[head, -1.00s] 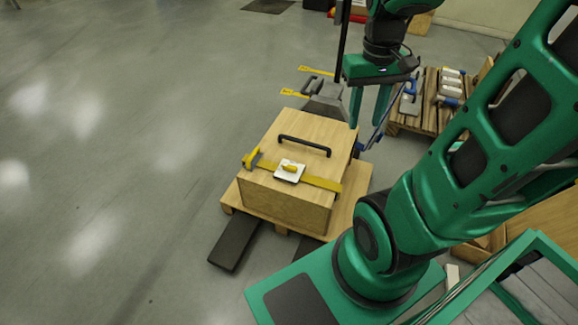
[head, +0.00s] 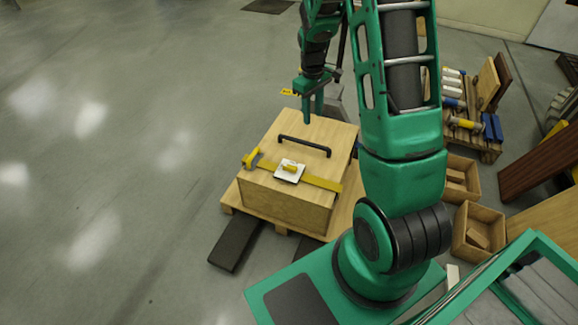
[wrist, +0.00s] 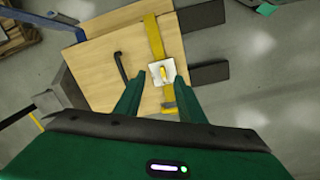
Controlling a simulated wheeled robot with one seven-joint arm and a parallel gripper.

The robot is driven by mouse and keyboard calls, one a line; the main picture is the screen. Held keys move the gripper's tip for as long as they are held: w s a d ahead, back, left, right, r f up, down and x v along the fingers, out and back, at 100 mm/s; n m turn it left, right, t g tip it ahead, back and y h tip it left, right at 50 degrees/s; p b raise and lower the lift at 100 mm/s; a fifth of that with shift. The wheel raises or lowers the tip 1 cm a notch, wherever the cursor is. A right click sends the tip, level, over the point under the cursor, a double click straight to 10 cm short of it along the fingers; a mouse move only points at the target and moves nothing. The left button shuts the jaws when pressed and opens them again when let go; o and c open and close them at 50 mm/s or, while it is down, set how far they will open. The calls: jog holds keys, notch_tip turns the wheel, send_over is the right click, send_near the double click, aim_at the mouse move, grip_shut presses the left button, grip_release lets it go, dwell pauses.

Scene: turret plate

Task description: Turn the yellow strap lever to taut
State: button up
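The yellow strap lever (head: 289,168) is a small handle on a white square plate (head: 279,174), in the middle of the yellow strap (head: 322,183) across a wooden crate (head: 285,206). The lever (wrist: 163,72) also shows in the wrist view, lying roughly along the strap (wrist: 154,38). My gripper (head: 312,112) is above the crate's far edge in the head view, beyond the black handle and apart from the lever. In the wrist view my gripper (wrist: 157,84) has its fingers spread, with nothing between them; the plate appears just beyond the fingertips.
A black handle (head: 304,145) arches over the crate top behind the plate. A yellow and grey fitting (head: 252,158) sits at the strap's left end. The crate stands on a pallet (head: 345,216) with dark forks. Wooden bins (head: 478,232) stand right; floor at left is clear.

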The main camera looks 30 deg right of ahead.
jog(key=w+a+f+n, duration=0.1)
jog(key=w+f, duration=0.2)
jog(key=f, duration=0.3)
jog(key=w+f+n, duration=0.1)
jog(key=w+f, duration=0.2)
jog(key=f, duration=0.2)
jog(key=n, duration=0.3)
send_near(290, 166)
jog(key=shift+y, duration=0.4)
jog(key=f, duration=0.8)
jog(key=shift+s+d+f, duration=0.1)
jog(key=shift+d+f, duration=0.2)
jog(key=shift+f, duration=0.1)
jog(key=shift+c, duration=0.6)
grip_shut()
